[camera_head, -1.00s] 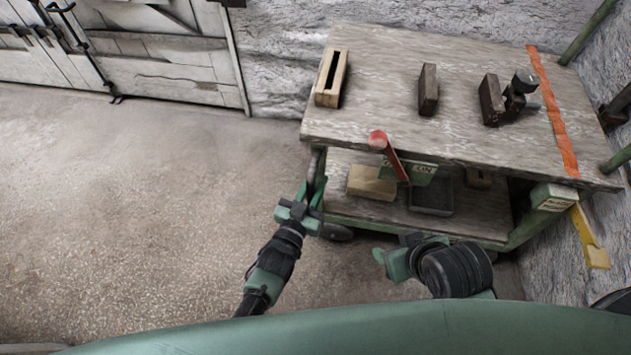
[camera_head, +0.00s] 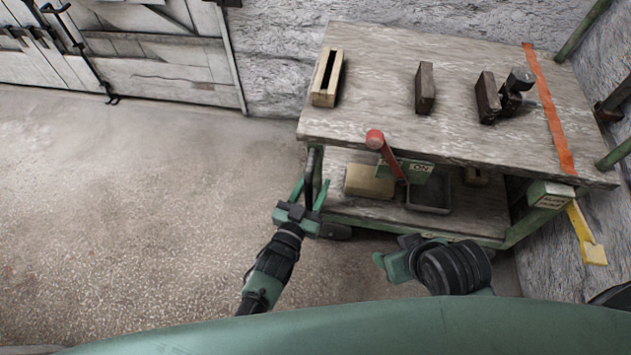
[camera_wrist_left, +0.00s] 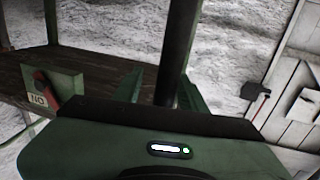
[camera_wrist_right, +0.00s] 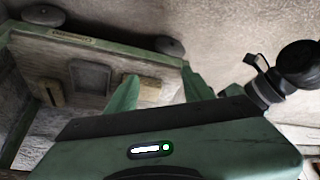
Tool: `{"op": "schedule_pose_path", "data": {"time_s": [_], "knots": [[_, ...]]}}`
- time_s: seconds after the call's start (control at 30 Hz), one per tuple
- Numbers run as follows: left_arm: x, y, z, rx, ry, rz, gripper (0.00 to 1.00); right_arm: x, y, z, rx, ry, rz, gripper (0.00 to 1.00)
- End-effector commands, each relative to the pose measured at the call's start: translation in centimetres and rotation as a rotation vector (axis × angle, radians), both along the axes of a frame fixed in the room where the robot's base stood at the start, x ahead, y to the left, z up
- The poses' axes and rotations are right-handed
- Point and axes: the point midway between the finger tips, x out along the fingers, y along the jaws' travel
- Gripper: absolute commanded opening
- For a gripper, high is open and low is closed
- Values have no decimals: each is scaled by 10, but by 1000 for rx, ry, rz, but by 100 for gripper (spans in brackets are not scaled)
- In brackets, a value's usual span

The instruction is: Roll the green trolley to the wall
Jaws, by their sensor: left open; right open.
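The green trolley (camera_head: 345,218) stands at the right in the head view, with a worn wooden top (camera_head: 390,85) and a lower shelf. A dark upright bar (camera_head: 310,165) rises at its left end. My left gripper (camera_head: 309,192) is open, its fingers on either side of this bar; the left wrist view shows the bar (camera_wrist_left: 178,45) between them. Contact cannot be told. My right gripper (camera_head: 388,262) is open and empty in front of the trolley; its fingers (camera_wrist_right: 160,88) show in the right wrist view. The rough grey wall (camera_head: 280,65) is behind the trolley.
A slotted wooden block (camera_head: 327,78), dark blocks and an orange strap (camera_head: 550,110) lie on the top. The floor (camera_head: 130,200) at left is clear, before pale wooden doors (camera_head: 170,70).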

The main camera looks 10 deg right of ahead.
Motion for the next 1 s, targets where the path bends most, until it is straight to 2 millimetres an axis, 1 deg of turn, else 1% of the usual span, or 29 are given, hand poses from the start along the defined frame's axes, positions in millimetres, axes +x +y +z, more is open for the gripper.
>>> {"op": "schedule_pose_path", "data": {"time_s": [0.03,0.17,0.2,0.3,0.43,0.6,1.0], "knots": [[-5,3,1,1,2,0,41,-10,-2,-1,-7,40,-3,52],[-20,10,1,1,3,-1,41,-32,-9,-4,-27,137,-12,52],[-28,15,1,2,3,-1,41,-30,-9,0,-26,128,-11,52],[-43,23,1,1,4,-2,41,-29,-9,4,-26,126,-11,52],[-57,30,0,-1,3,-2,41,-29,-9,6,-26,125,-11,52],[-62,33,0,0,1,-3,41,-29,-9,7,-26,124,-11,52],[-62,33,0,0,1,-3,41,-29,-9,7,-27,124,-11,52]]}}
